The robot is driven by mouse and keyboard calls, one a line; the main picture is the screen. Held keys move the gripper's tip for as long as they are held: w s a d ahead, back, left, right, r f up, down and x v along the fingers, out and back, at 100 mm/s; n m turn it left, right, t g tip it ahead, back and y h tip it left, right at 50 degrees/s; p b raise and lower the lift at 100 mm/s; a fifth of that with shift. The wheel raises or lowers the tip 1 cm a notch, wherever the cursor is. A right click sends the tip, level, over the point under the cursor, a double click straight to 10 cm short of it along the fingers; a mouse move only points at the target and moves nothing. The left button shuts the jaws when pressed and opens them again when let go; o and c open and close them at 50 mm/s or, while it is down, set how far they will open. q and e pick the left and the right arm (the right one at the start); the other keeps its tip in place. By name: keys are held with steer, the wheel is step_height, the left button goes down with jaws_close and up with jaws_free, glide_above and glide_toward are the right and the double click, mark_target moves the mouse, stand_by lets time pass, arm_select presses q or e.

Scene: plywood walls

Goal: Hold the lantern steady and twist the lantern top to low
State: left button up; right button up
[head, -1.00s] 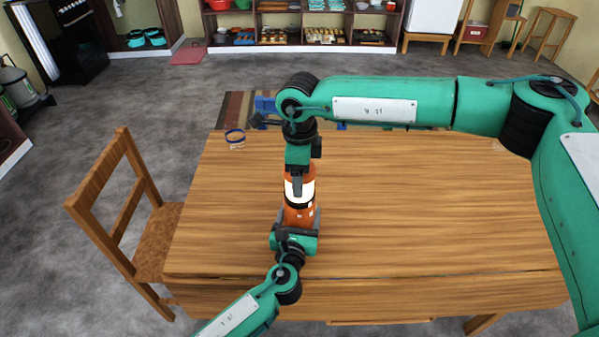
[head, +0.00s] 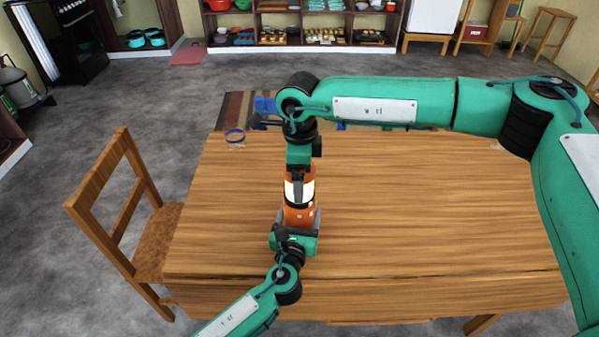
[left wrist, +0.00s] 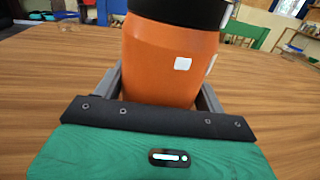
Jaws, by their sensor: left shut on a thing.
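The orange lantern (head: 299,213), with a pale middle and a black band, stands upright on the wooden table (head: 430,220). In the left wrist view its orange lower body (left wrist: 170,62) sits between the two grey fingers of my left gripper (left wrist: 160,85), which is shut on it. In the head view my left gripper (head: 298,226) holds the lantern low from the front. My right gripper (head: 300,174) points down over the lantern's upper end. The lantern top is hidden beneath it, and the right fingertips do not show clearly.
A clear container with a blue rim (head: 235,137) stands near the table's far left corner. A wooden chair (head: 125,215) is at the table's left side. Shelves (head: 300,25) line the back wall. The table's right half is clear, beneath my right arm.

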step_height(320, 180, up, 12)
steer(key=shift+f, duration=0.1)
stand_by(0.5)
arm_select(q)
steer(key=o, duration=1.4)
steer(key=shift+s, duration=0.1)
steer(key=s, duration=0.4)
steer(key=s+a, duration=0.1)
steer(key=s, duration=0.3)
steer(key=s+a, duration=0.1)
steer(key=s, duration=0.2)
steer(key=shift+s, duration=0.4)
